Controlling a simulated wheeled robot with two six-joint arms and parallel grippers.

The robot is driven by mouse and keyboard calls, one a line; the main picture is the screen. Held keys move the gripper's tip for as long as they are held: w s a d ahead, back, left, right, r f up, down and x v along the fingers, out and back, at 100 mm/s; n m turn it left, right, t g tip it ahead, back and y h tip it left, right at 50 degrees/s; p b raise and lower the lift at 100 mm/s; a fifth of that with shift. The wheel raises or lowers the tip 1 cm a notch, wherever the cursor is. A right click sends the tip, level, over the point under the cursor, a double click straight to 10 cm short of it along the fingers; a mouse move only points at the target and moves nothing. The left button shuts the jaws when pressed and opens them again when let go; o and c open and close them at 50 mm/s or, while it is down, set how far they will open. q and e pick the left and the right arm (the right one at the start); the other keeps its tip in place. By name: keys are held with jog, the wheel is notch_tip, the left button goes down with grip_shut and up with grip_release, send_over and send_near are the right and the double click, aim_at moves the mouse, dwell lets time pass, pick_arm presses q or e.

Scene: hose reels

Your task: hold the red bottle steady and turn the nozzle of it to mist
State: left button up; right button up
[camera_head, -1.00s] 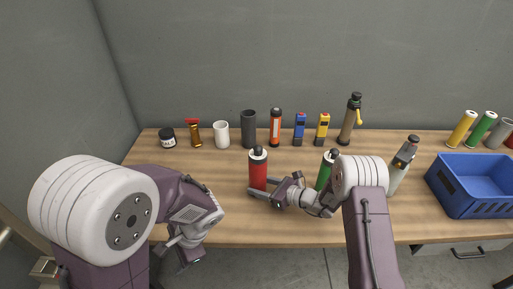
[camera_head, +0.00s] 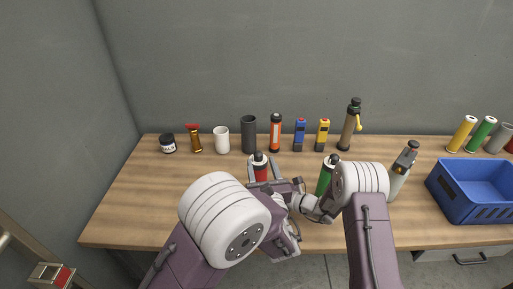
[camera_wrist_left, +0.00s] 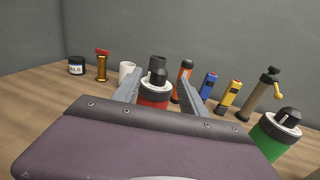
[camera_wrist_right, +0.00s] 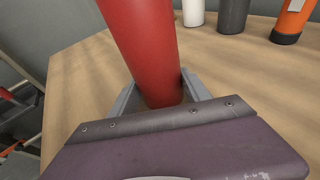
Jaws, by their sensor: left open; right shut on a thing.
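The red bottle (camera_head: 261,173) stands upright near the middle of the table, with a black nozzle (camera_head: 259,157) on top. In the left wrist view the nozzle (camera_wrist_left: 157,68) and the white and dark collar show between the open fingers of my left gripper (camera_wrist_left: 160,92), apart from them. In the head view my left gripper (camera_head: 272,180) is at the bottle's upper part, and its arm hides the lower part. My right gripper (camera_wrist_right: 155,95) is shut on the lower body of the red bottle (camera_wrist_right: 143,50). The nozzle's setting is too small to read.
A green bottle (camera_head: 325,178) stands just right, close to my right arm. A grey bottle (camera_head: 401,170) and a blue crate (camera_head: 470,185) are further right. A row of items, including a white cup (camera_head: 221,139) and a dark cylinder (camera_head: 249,134), stands behind. The table's left side is clear.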

aim_at(255, 151)
pick_arm(q)
jog(key=w, duration=0.3)
jog(key=w+a, duration=0.1)
jog(key=w, duration=0.4)
jog(key=shift+w+a, duration=0.35)
jog(key=shift+w, duration=0.05)
jog(key=shift+c, duration=0.3)
grip_shut()
jog(key=shift+s+a+n+g+y, duration=0.15)
jog(key=shift+n+g+y, duration=0.3)
jog(key=shift+n+y, duration=0.5)
jog(key=shift+a+n+g+y, duration=0.2)
jog(key=shift+n+g+y, duration=0.35)
jog(key=shift+y, duration=0.7)
jog(key=shift+s+a+n+g+y, duration=0.15)
jog(key=shift+n+g+y, duration=0.25)
jog(key=shift+n+y, duration=0.55)
jog(key=shift+a, duration=0.1)
jog(key=shift+o, duration=0.3)
grip_release()
